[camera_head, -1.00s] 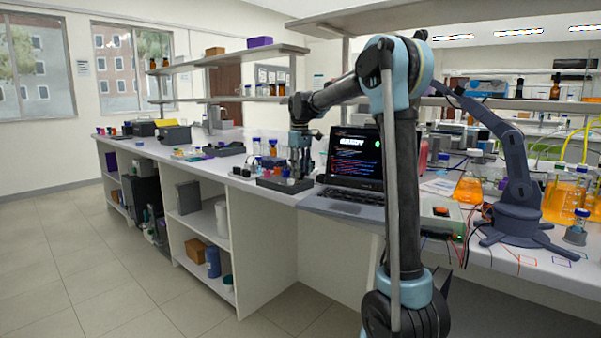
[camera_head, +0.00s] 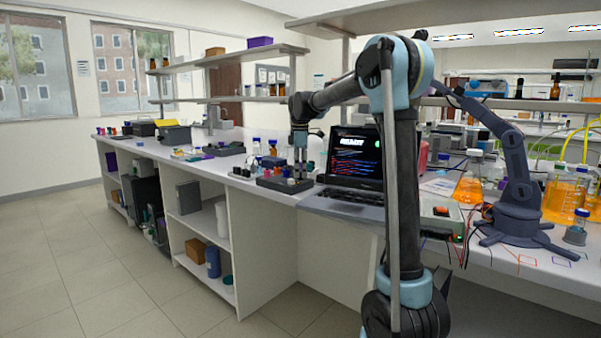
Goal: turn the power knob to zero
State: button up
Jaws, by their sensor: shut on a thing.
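A low dark box (camera_head: 284,185) with small coloured parts on top stands at the front edge of the bench, left of the laptop. My gripper (camera_head: 300,173) points straight down over the right part of this box. Its fingers are shut on the power knob at the box's top. The knob itself is hidden between the fingers, and its pointer and scale are too small to read.
An open laptop (camera_head: 350,172) stands close to the right of the gripper. Small bottles (camera_head: 257,147) stand just behind the box. A dark blue second arm (camera_head: 515,175) and orange-filled flasks (camera_head: 565,195) are farther right. The floor at left is clear.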

jog(key=shift+w+d+n, duration=0.1)
jog(key=shift+w+n, duration=0.1)
jog(key=shift+n, duration=0.2)
jog(key=o, duration=1.1)
jog(key=shift+c, duration=0.2)
jog(key=shift+s, duration=0.1)
notch_tip(320, 180, up, 12)
jog(key=shift+f, duration=0.1)
